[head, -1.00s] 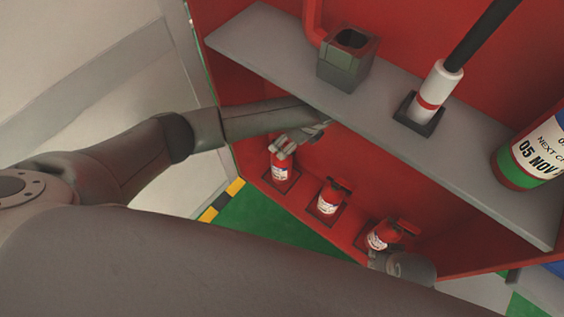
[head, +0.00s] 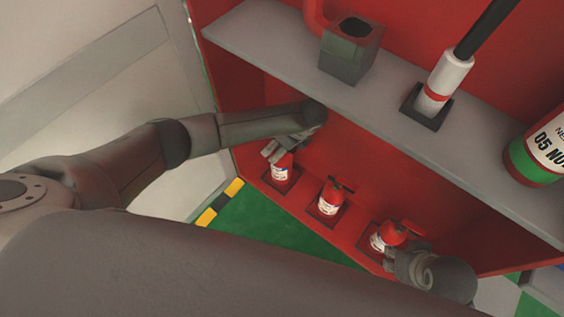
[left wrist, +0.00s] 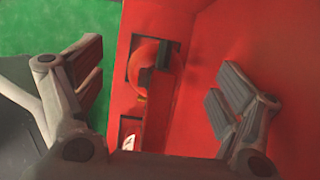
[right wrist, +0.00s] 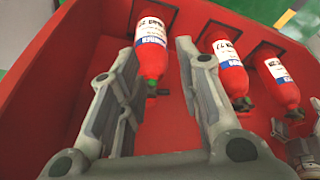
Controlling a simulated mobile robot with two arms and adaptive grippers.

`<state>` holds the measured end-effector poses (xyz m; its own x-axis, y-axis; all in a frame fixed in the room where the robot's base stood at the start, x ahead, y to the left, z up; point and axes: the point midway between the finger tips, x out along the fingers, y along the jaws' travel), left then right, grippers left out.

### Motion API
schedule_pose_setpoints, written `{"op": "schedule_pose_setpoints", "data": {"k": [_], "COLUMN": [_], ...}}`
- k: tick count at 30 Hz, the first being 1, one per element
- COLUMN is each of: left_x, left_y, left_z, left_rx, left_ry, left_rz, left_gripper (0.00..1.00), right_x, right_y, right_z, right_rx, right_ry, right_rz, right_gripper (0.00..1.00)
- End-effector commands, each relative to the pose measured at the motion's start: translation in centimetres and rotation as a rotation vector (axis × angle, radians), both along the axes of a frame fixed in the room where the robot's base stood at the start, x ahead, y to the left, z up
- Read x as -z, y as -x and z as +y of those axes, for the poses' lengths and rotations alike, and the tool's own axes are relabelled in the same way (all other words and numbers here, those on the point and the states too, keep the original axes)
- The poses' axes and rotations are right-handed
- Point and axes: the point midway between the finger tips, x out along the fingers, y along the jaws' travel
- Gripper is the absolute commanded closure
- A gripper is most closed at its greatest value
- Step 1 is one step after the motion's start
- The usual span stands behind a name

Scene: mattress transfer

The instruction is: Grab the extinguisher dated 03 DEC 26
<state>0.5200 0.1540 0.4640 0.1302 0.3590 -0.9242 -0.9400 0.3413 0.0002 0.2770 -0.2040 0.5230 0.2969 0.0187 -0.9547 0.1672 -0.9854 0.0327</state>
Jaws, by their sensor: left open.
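Three small red extinguishers with white labels stand in a row on the red lower shelf: left (head: 281,168), middle (head: 330,198) and right (head: 388,235). Their dates are too small or cut off to read. My left gripper (head: 270,153) is at the top of the left extinguisher. In the left wrist view its fingers are spread, with an extinguisher (left wrist: 152,58) beyond and between them. My right gripper (head: 394,258) is beside the right extinguisher. In the right wrist view its fingers (right wrist: 155,95) are apart, with that extinguisher (right wrist: 152,45) ahead of the gap.
A grey upper shelf (head: 270,55) overhangs the row. It holds a grey-green box (head: 345,62), a white and red cylinder with a black pole (head: 437,90), and a large extinguisher (head: 545,145) reading "05 NOV". The red cabinet walls close in the lower shelf.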

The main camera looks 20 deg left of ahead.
Motion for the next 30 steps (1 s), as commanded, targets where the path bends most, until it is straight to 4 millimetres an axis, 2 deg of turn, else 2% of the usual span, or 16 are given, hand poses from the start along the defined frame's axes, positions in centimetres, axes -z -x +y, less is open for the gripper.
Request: {"op": "schedule_pose_setpoints", "data": {"k": [2,6,16,30], "left_x": [0.7,2.3,2.5,2.5], "left_y": [-0.1,-0.3,-0.4,-0.4], "left_z": [0.3,0.9,1.1,1.1], "left_rx": [-0.001,-0.001,0.001,0.001], "left_ry": [-0.001,-0.003,-0.001,-0.001], "left_rz": [0.0,0.001,0.0,0.001], "left_gripper": [0.11,0.11,0.12,0.73], "right_x": [-0.8,-1.0,-1.3,-1.3], "right_y": [0.3,0.6,0.7,0.7], "right_z": [-0.1,-0.1,-0.1,-0.1], "right_rx": [0.0,0.001,0.001,0.001], "right_ry": [0.0,0.0,0.0,0.0], "right_rz": [-0.006,-0.008,-0.009,-0.008], "right_gripper": [0.68,0.68,0.68,0.68]}}
